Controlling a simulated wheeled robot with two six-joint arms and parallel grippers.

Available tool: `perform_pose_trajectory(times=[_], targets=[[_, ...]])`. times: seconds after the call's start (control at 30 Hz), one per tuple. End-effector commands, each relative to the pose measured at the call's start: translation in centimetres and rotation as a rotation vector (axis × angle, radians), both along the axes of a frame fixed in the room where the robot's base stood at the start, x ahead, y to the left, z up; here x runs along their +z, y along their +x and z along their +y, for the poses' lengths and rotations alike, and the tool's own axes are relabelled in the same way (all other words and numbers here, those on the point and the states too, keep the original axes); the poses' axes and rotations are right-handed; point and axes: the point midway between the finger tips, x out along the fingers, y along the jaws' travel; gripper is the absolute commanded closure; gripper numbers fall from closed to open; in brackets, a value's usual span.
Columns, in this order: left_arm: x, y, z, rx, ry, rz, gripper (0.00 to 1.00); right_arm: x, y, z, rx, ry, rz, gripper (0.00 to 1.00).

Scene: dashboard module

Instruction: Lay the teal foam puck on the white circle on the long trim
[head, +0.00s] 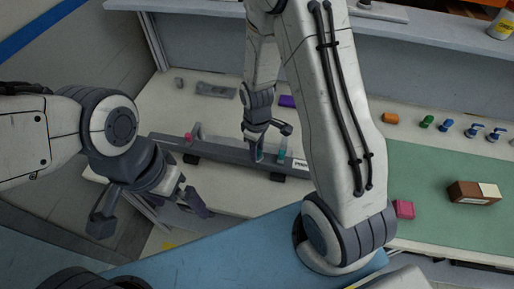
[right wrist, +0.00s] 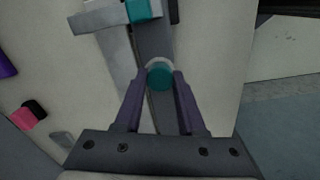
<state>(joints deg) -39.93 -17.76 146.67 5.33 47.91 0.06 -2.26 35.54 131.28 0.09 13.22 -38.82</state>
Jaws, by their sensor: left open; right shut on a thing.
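The long trim (head: 222,157) is a dark grey bar lying across the pale bench; it runs up the right wrist view (right wrist: 152,38). My right gripper (head: 259,154) is shut on the teal foam puck (right wrist: 160,78) at the trim. In the right wrist view the puck sits between both fingertips. A pale crescent of the white circle (right wrist: 157,61) shows just beyond the puck, which hides the rest. I cannot tell whether the puck touches the trim. My left gripper (head: 148,211) is open and empty, in front of the trim's left end.
A teal-topped piece (head: 282,149) stands close right of my right gripper; its teal part (right wrist: 140,10) is by the trim. A pink piece (head: 188,138) is at the trim's left. A brown box (head: 468,192) and pink block (head: 403,209) lie right, on or near the green mat (head: 430,170).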

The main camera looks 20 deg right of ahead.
Motion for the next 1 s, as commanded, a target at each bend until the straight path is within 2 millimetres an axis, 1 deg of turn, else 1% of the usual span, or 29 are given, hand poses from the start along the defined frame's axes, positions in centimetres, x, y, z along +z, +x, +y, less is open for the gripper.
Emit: perform_pose_trajectory(times=[0.2,0.33,0.37,0.4,0.43,0.77,0.8,0.87,1.0], targets=[[-0.1,0.0,0.0,0.0,0.0,0.0,0.0,0.0,0.0,0.0,0.0,0.0,-0.001,1.0],[-0.4,0.0,0.0,0.0,0.0,0.0,0.0,-0.5,0.0,0.0,0.0,0.001,-0.001,1.0],[-0.3,0.0,0.0,0.0,0.0,0.0,0.0,-0.3,0.0,0.0,0.0,0.0,-0.001,0.5],[-0.3,0.0,0.0,0.0,0.0,0.0,0.0,-0.3,0.0,0.0,0.0,0.0,-0.001,0.34],[-0.3,0.0,0.0,0.0,0.0,0.0,0.0,-0.3,0.0,0.0,0.0,0.0,-0.001,0.31],[0.0,0.0,0.0,0.0,0.0,0.0,0.0,0.0,0.0,0.0,0.0,0.0,-0.001,0.31],[0.2,0.0,0.0,0.0,0.0,0.0,0.0,0.3,0.1,0.0,0.0,0.0,-0.001,0.31],[-0.1,0.0,0.0,0.0,0.0,0.0,0.0,0.6,0.2,0.0,0.0,0.0,-0.006,0.31],[-0.5,0.0,0.0,0.0,0.0,0.0,0.0,2.8,0.2,0.0,0.0,0.0,-0.009,0.31]])
